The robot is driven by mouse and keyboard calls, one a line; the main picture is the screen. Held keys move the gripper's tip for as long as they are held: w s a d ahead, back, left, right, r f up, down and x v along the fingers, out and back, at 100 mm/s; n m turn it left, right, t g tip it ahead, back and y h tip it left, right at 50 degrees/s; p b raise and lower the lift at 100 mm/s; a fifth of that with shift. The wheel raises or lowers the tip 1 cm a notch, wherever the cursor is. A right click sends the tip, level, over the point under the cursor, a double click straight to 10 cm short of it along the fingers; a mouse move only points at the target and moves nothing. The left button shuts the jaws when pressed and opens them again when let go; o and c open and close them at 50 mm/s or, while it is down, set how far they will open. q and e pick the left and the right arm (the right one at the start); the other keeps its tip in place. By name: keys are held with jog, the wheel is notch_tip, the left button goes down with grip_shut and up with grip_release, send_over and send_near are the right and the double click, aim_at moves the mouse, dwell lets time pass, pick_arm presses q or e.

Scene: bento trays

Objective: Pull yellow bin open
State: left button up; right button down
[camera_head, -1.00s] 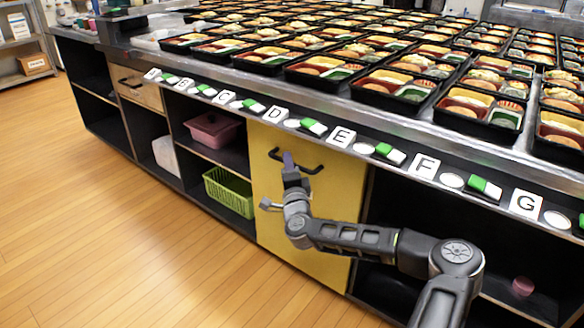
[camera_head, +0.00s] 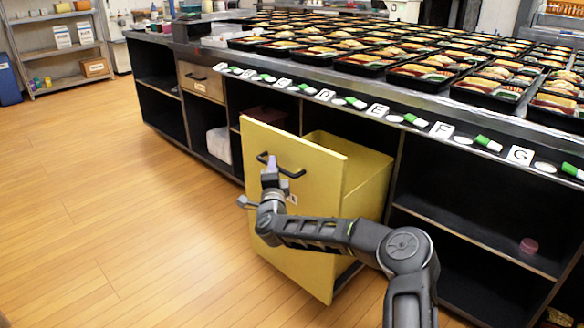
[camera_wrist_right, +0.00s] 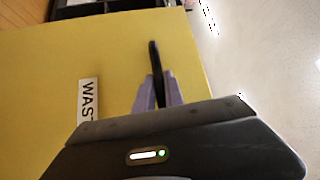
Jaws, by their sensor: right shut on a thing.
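The yellow bin (camera_head: 366,172) stands pulled out from the counter, with its front panel (camera_head: 310,215) well clear of the counter face and its inside partly visible from above. A black bar handle (camera_head: 284,169) is fixed near the top of the panel. My right gripper (camera_head: 270,166) is shut on this handle. In the right wrist view, the purple fingertips (camera_wrist_right: 158,92) sit on both sides of the dark handle (camera_wrist_right: 154,60). A white label (camera_wrist_right: 87,100) with the letters "WAS" shows on the yellow panel there. My left gripper is not in view.
The counter (camera_head: 400,108) carries many bento trays (camera_head: 485,93) and a row of letter cards along its edge. The wooden floor (camera_head: 120,230) to the left is clear.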

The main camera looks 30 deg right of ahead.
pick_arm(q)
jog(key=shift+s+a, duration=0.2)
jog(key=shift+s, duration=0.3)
pick_arm(e)
jog(key=a, duration=0.2)
jog(key=s+a, duration=0.1)
jog(key=shift+a, duration=0.4)
jog(key=c, duration=1.4)
grip_release()
jog(key=shift+c, duration=0.2)
jog(key=shift+s, duration=0.1)
